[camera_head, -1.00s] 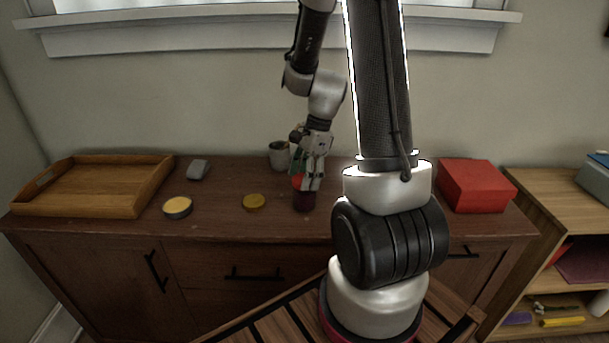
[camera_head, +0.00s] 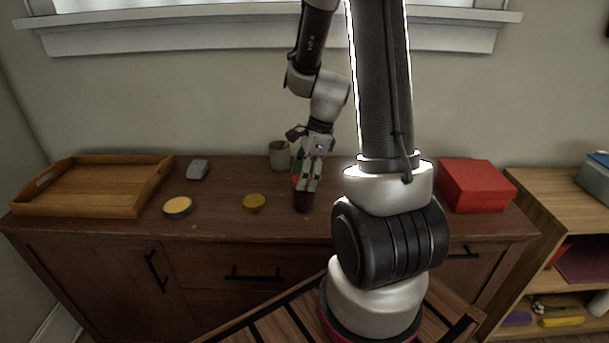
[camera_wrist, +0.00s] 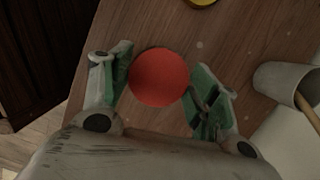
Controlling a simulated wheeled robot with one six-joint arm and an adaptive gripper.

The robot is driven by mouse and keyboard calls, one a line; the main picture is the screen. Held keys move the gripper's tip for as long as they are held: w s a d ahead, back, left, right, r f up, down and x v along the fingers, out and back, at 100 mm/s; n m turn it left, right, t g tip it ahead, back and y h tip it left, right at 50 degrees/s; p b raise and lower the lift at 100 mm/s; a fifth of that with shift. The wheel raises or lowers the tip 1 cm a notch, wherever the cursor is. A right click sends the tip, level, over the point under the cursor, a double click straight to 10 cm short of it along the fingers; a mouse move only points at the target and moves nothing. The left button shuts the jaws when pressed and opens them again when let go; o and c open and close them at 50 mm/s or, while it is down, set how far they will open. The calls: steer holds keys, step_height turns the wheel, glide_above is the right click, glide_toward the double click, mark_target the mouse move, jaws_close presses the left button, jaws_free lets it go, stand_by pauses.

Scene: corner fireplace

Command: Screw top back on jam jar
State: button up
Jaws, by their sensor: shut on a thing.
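The dark red jam jar (camera_head: 302,203) stands upright near the front edge of the wooden cabinet top, below my gripper (camera_head: 308,187). A round red lid (camera_wrist: 159,77) is between my gripper's two green-lined fingers in the wrist view. My gripper is shut on the lid and points down from above. In the head view the lid is mostly hidden by the fingers, at the top of the jar. The jar body is hidden under the lid in the wrist view. I cannot tell whether the lid's thread is engaged.
A yellow-topped round tin (camera_head: 178,207) and a small yellow lid (camera_head: 254,202) lie left of the jar. A grey mug (camera_head: 279,156) stands behind it. A wooden tray (camera_head: 70,210), a grey object (camera_head: 198,169) and a red box (camera_head: 477,186) are farther off.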

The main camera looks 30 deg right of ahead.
steer(key=shift+s, duration=0.1)
steer(key=m, duration=0.3)
steer(key=shift+t+h, duration=0.3)
steer(key=shift+a+m, duration=0.1)
steer(key=shift+m, duration=0.6)
steer(key=m+t+h, duration=0.1)
steer(key=m, duration=0.2)
steer(key=shift+m, duration=0.4)
steer(key=o, duration=1.2)
steer(key=shift+r, duration=3)
